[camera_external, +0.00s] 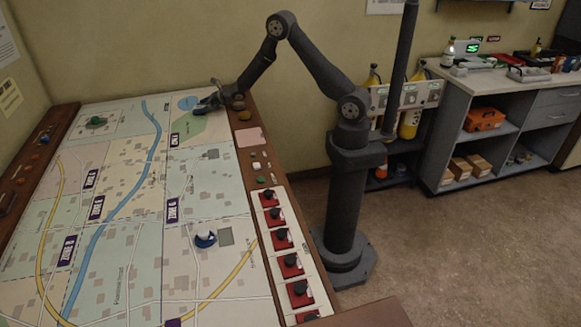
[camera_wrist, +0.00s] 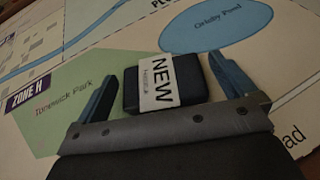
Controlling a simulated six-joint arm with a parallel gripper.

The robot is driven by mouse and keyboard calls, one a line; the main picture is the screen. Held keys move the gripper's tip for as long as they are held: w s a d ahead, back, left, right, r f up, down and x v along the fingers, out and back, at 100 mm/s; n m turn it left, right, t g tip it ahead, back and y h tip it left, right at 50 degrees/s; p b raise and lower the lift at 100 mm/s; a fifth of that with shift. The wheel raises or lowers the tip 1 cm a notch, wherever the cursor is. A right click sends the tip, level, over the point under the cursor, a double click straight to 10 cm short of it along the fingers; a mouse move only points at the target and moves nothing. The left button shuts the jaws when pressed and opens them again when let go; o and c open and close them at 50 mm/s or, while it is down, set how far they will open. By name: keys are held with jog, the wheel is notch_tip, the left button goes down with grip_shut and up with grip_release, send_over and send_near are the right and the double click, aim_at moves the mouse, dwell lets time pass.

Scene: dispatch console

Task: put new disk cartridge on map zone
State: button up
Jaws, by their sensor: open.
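The new disk cartridge (camera_wrist: 165,82) is a dark block with a white band reading "NEW". In the wrist view it lies between the two blue fingers of my gripper (camera_wrist: 168,88), with a gap on each side. It appears to rest on the map by the green park patch; exact contact underneath is hard to tell. My gripper (camera_external: 209,103) is open, low over the far end of the map table (camera_external: 120,275) in the external view. The cartridge is not clearly visible there. A Zone H label (camera_wrist: 24,100) shows left of the park in the wrist view.
A blue pond shape (camera_wrist: 216,30) is printed beyond the cartridge. A white-and-blue round piece (camera_external: 205,238) and a green piece (camera_external: 96,122) stand on the map. Red switches (camera_external: 290,264) line its right edge. Small brown rounded items (camera_external: 239,106) sit near my gripper.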

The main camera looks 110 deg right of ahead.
jog(key=v, duration=1.1)
jog(key=shift+s, duration=0.2)
jog(key=x, duration=1.2)
jog(key=shift+w+f, duration=0.1)
jog(key=shift+w, duration=0.05)
jog(key=shift+r, duration=1.15)
jog(key=shift+f, duration=0.15)
